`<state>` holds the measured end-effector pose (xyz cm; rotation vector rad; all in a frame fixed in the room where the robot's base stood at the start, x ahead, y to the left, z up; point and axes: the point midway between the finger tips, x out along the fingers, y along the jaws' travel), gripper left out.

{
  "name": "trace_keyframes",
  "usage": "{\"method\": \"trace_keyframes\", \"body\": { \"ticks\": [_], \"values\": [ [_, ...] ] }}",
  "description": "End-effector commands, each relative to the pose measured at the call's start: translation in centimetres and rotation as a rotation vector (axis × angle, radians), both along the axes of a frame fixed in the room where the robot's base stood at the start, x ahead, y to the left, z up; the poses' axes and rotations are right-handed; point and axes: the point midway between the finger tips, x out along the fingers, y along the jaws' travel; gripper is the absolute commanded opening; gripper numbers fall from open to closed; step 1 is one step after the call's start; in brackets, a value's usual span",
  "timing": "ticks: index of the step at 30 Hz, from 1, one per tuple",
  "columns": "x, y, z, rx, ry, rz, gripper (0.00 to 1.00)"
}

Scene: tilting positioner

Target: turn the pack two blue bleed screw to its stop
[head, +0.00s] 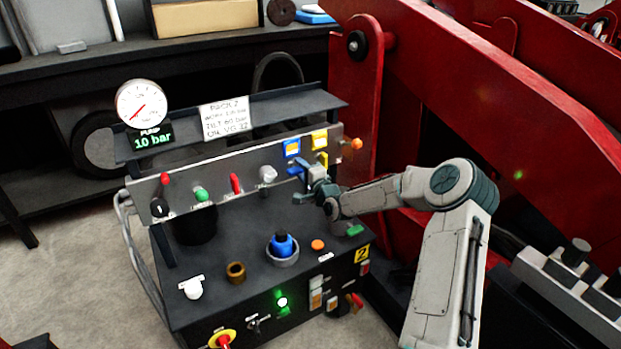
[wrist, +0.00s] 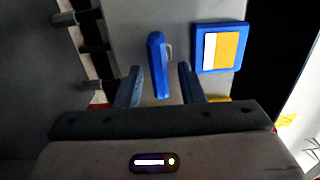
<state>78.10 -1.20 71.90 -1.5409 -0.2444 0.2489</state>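The blue bleed screw has a flat blue handle (wrist: 158,65) on the grey panel in the wrist view, standing lengthwise in the picture. In the head view its blue handle (head: 297,168) shows at the panel's right part, below a blue-framed plate (head: 291,148). My gripper (wrist: 160,85) is open, with one finger on each side of the handle's near end. Gaps show between the handle and both fingers. In the head view my gripper (head: 310,180) is right at the handle and partly covers it. Whether the fingers reach the handle's depth is hard to tell.
A yellow plate (head: 319,140) and an orange knob (head: 357,144) are close by on the right. A silver knob (head: 267,174) and red lever (head: 235,184) are to the left. The pump gauge (head: 141,103) display reads 10 bar. A red machine arm (head: 480,90) stands behind my arm.

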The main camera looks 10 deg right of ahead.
Motion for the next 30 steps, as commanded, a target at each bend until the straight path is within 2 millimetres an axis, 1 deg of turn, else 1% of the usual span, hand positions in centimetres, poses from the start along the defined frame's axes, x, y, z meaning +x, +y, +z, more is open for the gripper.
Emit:
{"method": "trace_keyframes", "body": {
  "ticks": [5, 12, 18, 21, 24, 30],
  "values": [
    [-2.3, -0.9, 0.1, -0.001, 0.002, -0.002, 0.35],
    [-7.2, -2.6, 0.2, 0.0, 0.001, -0.003, 0.35],
    [-10.7, -3.7, 0.1, 0.0, 0.001, -0.003, 0.35],
    [-11.8, -4.0, 0.1, 0.0, 0.0, -0.003, 0.35],
    [-12.4, -4.2, 0.1, -0.001, -0.001, -0.002, 0.35],
    [-12.7, -4.2, 0.1, 0.0, -0.001, -0.002, 0.35]
  ]
}}
